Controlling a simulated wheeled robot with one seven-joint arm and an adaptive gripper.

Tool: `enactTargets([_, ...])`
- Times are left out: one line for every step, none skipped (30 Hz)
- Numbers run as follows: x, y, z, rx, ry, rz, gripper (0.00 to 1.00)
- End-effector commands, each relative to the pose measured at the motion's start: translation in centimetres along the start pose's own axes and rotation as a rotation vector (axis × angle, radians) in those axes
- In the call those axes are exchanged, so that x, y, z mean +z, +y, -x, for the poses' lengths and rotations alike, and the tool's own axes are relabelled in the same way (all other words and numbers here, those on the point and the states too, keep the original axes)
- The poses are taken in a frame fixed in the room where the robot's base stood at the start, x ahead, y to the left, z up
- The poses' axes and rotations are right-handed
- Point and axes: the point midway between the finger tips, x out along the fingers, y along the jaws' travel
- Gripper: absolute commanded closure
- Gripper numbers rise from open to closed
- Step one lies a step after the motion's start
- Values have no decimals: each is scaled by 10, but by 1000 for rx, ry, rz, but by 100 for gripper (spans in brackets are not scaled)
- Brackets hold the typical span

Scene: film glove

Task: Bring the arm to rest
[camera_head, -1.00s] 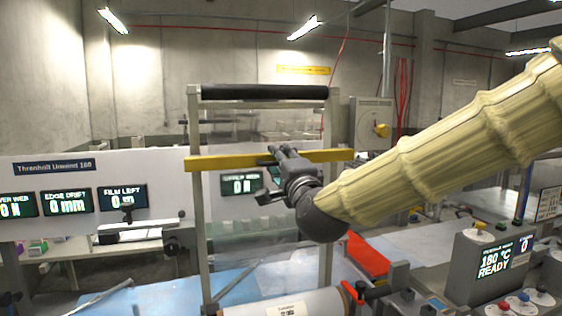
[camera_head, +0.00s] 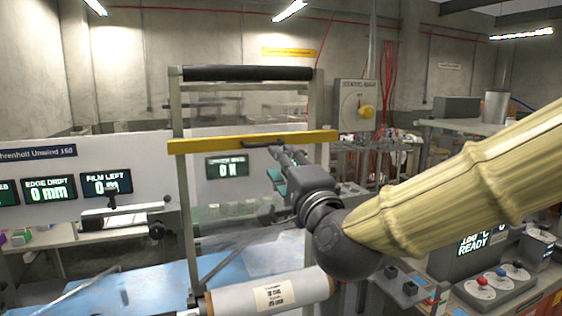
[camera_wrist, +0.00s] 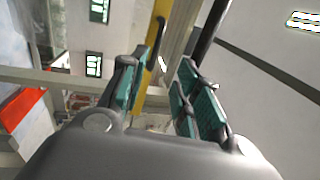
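My gripper (camera_head: 272,188) is in front of the upright frame in the head view, just below and on the near side of a yellow bar (camera_head: 205,146). A small dark handle (camera_head: 262,143) shows on the bar. In the wrist view my gripper (camera_wrist: 163,82) has its two fingers with teal pads apart, and I see nothing held between them. The yellow bar (camera_wrist: 156,66) shows beyond the gap. My arm (camera_head: 460,190), in a ribbed cream sleeve, reaches in from the right, bent at a dark wrist joint.
A film roll (camera_head: 268,293) lies below my wrist. A control console (camera_head: 462,270) with coloured buttons stands at the lower right. The frame's post (camera_head: 184,220) and black top roller (camera_head: 248,73) are close. A grey box (camera_head: 357,105) with a yellow knob stands behind.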

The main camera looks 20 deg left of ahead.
Motion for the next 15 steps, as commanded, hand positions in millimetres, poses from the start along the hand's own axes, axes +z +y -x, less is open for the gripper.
enactTargets([0, 0, 0, 0, 0, 0, 68])
enactTargets([0, 0, 0, 0, 0, 0, 68])
enactTargets([0, 0, 0, 0, 0, 0, 68])
enactTargets([0, 0, 0, 0, 0, 0, 68])
enactTargets([0, 0, 0, 0, 0, 0, 68])
enactTargets([0, 0, 0, 0, 0, 0, 68])
enactTargets([0, 0, 0, 0, 0, 0, 68])
enactTargets([0, 0, 0, 0, 0, 0, 68])
enactTargets([0, 0, 0, 0, 0, 0, 68])
enactTargets([0, 0, 0, 0, 0, 0, 68])
enactTargets([0, 0, 0, 1, 0, 0, 68])
enactTargets([-1, 2, 0, 3, 0, 1, 68])
enactTargets([-2, 5, 0, 8, 1, 3, 68])
enactTargets([-3, 10, 0, 14, 3, 6, 68])
enactTargets([-7, 18, 0, 28, 6, 12, 68])
